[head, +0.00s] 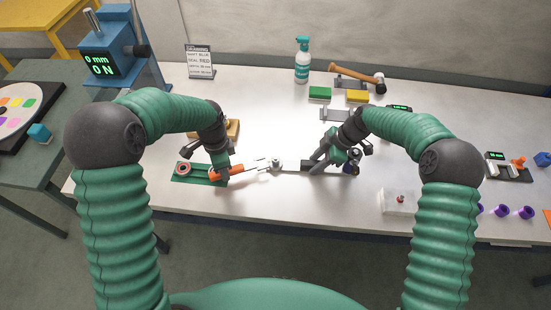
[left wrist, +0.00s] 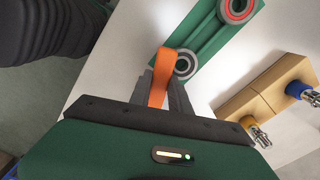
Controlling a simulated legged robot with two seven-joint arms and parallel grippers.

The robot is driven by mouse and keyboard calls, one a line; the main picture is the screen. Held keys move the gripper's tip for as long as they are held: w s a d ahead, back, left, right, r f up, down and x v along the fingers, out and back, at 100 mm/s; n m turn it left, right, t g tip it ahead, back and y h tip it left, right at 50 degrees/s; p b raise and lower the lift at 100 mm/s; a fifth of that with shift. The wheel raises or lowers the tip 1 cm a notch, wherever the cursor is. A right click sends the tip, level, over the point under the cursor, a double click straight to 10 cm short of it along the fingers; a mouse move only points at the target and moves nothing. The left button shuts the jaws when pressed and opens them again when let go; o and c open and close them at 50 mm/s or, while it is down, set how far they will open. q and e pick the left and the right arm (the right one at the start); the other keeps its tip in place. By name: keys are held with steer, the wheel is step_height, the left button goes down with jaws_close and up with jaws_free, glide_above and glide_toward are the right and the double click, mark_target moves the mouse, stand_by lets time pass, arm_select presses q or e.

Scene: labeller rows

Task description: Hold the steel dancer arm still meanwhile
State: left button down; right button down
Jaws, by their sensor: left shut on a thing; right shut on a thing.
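The steel dancer arm (head: 290,171) is a thin grey bar lying level near the table's front, with a round grey hub (head: 276,163) at its left end. My right gripper (head: 311,164) is shut on the bar, right of the hub; its fingers hide part of the bar. My left gripper (head: 224,176) is shut on the orange handle (head: 232,171) of a steel-tipped tool. The tool's pale tip (head: 258,164) points at the hub; I cannot tell if they touch. The left wrist view shows the orange handle (left wrist: 160,78) between the left fingers.
A green plate (head: 208,180) with ring-shaped parts lies under my left gripper. A wooden block (head: 233,129) stands behind it.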

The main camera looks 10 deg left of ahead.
arm_select(q)
steer(key=shift+s+r, duration=0.1)
arm_select(e)
steer(key=shift+d+f, duration=0.1)
stand_by(0.3)
arm_select(q)
steer(key=shift+s+a+r, duration=0.2)
steer(key=shift+a+r, duration=0.25)
steer(key=shift+r, duration=0.2)
steer(key=shift+s+a+r, duration=0.2)
steer(key=shift+a+r, duration=0.2)
steer(key=shift+r, duration=0.2)
steer(key=shift+s+a+r, duration=0.2)
steer(key=shift+a+r, duration=0.25)
steer(key=shift+r, duration=0.2)
arm_select(e)
steer(key=shift+w, duration=0.1)
arm_select(q)
steer(key=shift+w, duration=0.1)
arm_select(e)
steer(key=c, duration=0.9)
jaws_free()
steer(key=shift+w, duration=0.1)
steer(key=shift+o, duration=0.2)
steer(key=v, duration=1.2)
